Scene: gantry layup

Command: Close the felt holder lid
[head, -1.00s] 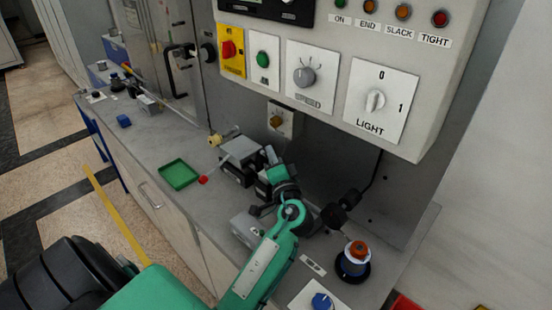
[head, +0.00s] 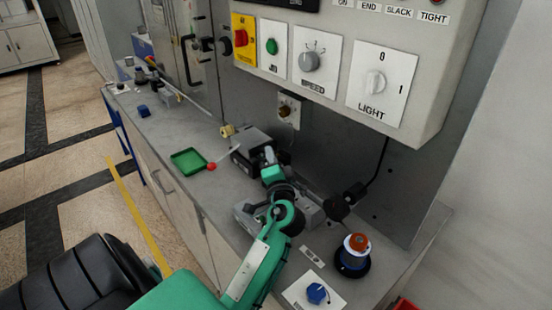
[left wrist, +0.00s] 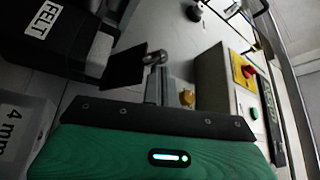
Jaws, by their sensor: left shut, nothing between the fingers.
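In the left wrist view a black box labelled FELT (left wrist: 50,25) with a pale grey block at its end stands at the upper left. A dark square plate (left wrist: 122,68) stands beside it; I cannot tell whether it is the lid. In the head view a grey and black unit (head: 258,139) sits on the bench beyond my arm; the holder's lid is not clear there. My left gripper (head: 270,158) is shut and empty, close to this unit. Its green body fills the bottom of the left wrist view; its fingertips are not clear there. My right gripper is not in view.
A green tray (head: 189,161) and a red ball knob (head: 211,166) lie left of the unit. A spool with an orange top (head: 353,254) and a blue knob (head: 317,293) are at right. A control panel (head: 330,65) overhangs the bench. A grey box marked 4 mm (left wrist: 22,130) is near.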

